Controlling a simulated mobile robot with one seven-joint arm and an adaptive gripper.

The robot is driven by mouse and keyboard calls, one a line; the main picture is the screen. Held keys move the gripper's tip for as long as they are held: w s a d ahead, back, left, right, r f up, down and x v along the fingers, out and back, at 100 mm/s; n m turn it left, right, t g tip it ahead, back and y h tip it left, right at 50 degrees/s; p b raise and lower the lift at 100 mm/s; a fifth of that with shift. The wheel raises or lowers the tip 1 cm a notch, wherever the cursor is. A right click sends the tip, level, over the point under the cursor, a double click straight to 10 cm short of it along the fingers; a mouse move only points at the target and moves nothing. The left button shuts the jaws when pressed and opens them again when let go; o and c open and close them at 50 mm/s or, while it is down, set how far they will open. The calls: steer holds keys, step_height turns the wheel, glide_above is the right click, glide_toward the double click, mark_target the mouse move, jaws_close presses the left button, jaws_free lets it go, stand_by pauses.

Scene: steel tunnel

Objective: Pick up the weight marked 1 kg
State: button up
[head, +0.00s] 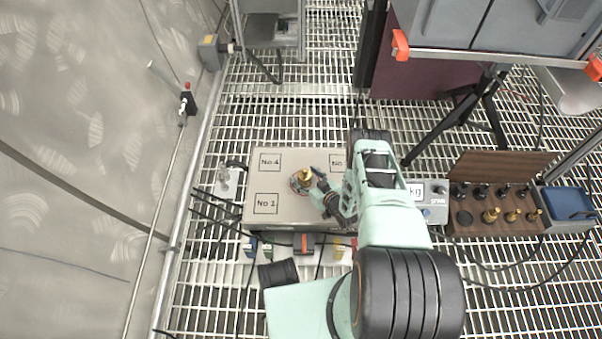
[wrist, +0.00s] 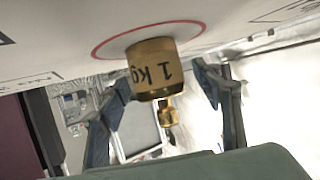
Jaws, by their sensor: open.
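A brass weight (head: 305,174) stands on the beige box top (head: 288,216), among printed squares marked No 4 and No 1. In the wrist view the brass weight (wrist: 153,72) shows the marking 1 kg, upside down in the picture, and stands inside a red ring (wrist: 108,43). My gripper (head: 322,184) is beside the weight, to its right in the head view. In the wrist view my gripper (wrist: 165,90) is open, with one finger on each side of the weight and visible gaps between. My arm hides part of the box top.
A wooden weight rack (head: 480,228) with several black and brass weights stands at the right, beside a blue tray (head: 567,203). A scale (head: 430,196) is partly behind my arm. Cables lie left of the box, over grating.

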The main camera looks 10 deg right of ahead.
jaws_close()
steer(key=shift+w+r, duration=0.1)
steer(key=shift+w, duration=0.05)
stand_by(0.6)
